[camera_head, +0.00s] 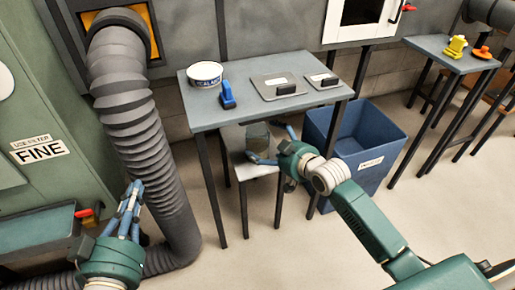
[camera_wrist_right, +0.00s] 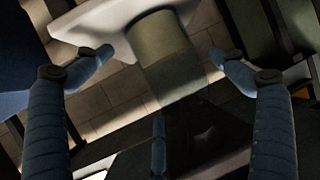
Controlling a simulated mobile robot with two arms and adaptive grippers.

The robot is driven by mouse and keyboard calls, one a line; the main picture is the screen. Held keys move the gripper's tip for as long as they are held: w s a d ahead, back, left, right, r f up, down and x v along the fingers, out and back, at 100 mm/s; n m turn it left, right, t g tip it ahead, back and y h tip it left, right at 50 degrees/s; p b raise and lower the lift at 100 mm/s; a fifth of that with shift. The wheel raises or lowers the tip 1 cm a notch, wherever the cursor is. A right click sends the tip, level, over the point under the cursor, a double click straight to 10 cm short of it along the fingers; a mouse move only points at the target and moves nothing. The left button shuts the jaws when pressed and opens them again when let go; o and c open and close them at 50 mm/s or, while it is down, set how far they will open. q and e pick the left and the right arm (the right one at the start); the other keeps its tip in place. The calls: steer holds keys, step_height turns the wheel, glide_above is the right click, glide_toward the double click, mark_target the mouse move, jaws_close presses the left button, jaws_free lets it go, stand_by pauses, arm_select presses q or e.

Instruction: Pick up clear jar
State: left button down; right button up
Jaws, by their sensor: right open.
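The clear jar (camera_head: 257,134) is a see-through, grey-green cylinder on a small white stool (camera_head: 238,144) under the grey table. In the right wrist view the jar (camera_wrist_right: 163,62) shows between and beyond two open fingers, with a visible gap on each side. My right gripper (camera_head: 270,147) is open and empty just in front of the stool, and its fingers hide part of the jar's lower side. Its fingertips also show in the right wrist view (camera_wrist_right: 161,55). My left gripper (camera_head: 131,192) is raised at the lower left, far from the jar; its fingers look close together.
The table (camera_head: 235,113) above holds a white tub (camera_head: 205,74), a blue brush (camera_head: 227,95) and two flat plates with dark handles. Its legs flank the stool. A blue bin (camera_head: 365,145) stands right of it. A ribbed duct (camera_head: 130,110) is at the left.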

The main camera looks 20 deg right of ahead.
steer(key=b+x, duration=0.1)
steer(key=x, duration=0.1)
steer(key=shift+w+f, duration=0.15)
steer(key=shift+w, duration=0.2)
arm_select(q)
step_height(320, 180, up, 7)
steer(key=t+h, duration=0.1)
steer(key=t, duration=0.2)
steer(key=shift+s+d, duration=0.2)
steer(key=shift+d, duration=0.15)
arm_select(e)
steer(key=c, duration=1.1)
